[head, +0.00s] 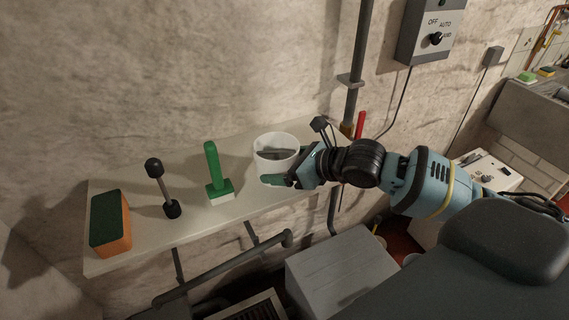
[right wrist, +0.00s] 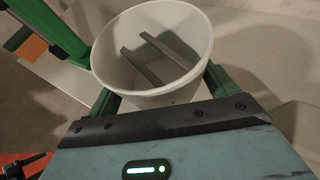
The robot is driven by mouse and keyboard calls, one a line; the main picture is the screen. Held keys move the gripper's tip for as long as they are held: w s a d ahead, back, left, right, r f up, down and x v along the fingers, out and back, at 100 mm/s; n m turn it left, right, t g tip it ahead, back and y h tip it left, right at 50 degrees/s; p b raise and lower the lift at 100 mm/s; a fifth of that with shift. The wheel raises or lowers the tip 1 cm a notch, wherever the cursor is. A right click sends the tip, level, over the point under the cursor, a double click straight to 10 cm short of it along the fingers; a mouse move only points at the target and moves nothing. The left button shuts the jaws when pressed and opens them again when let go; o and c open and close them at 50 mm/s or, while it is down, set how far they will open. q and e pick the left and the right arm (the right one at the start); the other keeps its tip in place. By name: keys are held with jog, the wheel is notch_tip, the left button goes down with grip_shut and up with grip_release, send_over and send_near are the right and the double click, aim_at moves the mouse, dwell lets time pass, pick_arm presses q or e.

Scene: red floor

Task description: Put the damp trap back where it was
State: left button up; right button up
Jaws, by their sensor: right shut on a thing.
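The damp trap, which I take to be the white round tub (head: 275,141), is at the right part of the wall shelf (head: 240,208). In the right wrist view the tub (right wrist: 112,62) is open at the top, with dark grey bars inside. My right gripper (head: 280,178) reaches in from the right and is shut on the tub, with a green finger at either side of it. I cannot tell whether the tub's base touches the shelf. My left gripper is out of view.
On the shelf stand an orange and green sponge (head: 110,224), a dark dumbbell-shaped tool (head: 162,187) and a green-handled brush (head: 216,172). A vertical pipe (head: 359,70) and a red-handled item (head: 360,125) are close behind my right arm. A grey box (head: 345,268) stands below.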

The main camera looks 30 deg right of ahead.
jog(key=shift+f, duration=0.15)
jog(key=o, duration=1)
